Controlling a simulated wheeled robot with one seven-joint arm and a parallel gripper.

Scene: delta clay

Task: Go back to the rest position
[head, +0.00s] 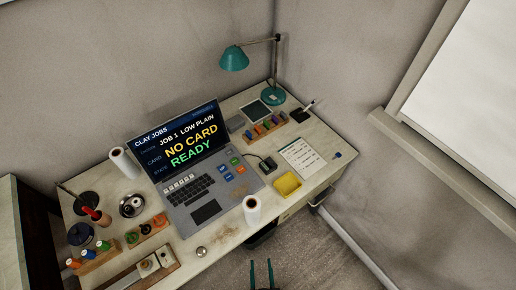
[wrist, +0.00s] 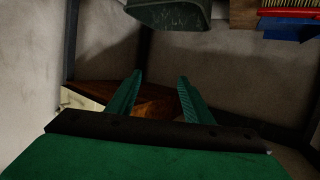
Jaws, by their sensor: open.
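My gripper (head: 262,274) shows at the bottom edge of the head view as two thin green fingers, apart, over the floor in front of the desk. In the wrist view my gripper (wrist: 158,92) has its two green fingers spread with nothing between them. The desk (head: 222,258) is beyond my gripper in the head view, and the fingers do not touch it. The rest of my arm is out of the head view.
An open laptop (head: 207,210) reads "NO CARD READY". A teal lamp (head: 234,59) is at the back. A dark bin-like container (wrist: 170,14) tops the wrist view.

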